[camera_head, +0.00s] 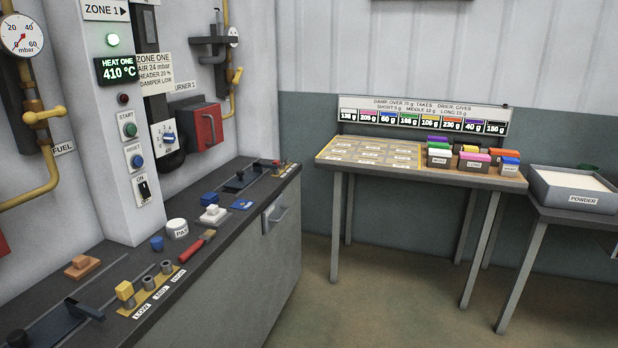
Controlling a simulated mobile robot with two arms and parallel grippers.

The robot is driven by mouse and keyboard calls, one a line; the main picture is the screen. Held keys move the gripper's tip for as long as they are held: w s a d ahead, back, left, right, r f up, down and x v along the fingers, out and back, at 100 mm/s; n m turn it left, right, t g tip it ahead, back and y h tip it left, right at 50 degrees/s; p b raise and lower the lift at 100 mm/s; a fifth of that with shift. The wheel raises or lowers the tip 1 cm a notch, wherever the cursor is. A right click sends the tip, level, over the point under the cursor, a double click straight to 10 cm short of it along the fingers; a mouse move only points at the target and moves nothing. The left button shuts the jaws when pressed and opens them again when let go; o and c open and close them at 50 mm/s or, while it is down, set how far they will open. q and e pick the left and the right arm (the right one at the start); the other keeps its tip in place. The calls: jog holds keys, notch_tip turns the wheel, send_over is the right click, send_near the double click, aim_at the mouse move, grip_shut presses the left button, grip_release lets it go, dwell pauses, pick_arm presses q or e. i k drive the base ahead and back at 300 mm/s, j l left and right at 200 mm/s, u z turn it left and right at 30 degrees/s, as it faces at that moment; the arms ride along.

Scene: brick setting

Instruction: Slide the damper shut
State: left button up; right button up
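No part labelled as the damper's own handle can be read. Two dark slides are set in the grey bench top. Neither of my grippers is in view.
A table (400,168) with coloured blocks and a powder tray (576,206) stand right. Floor between is clear.

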aim_at(251, 176)
jog(key=i+u, duration=0.4)
jog(key=i, duration=0.15)
jog(key=i+l+u, duration=0.15)
jog(key=i+u, duration=0.3)
jog(key=i+l+u, duration=0.4)
jog(key=i, duration=0.15)
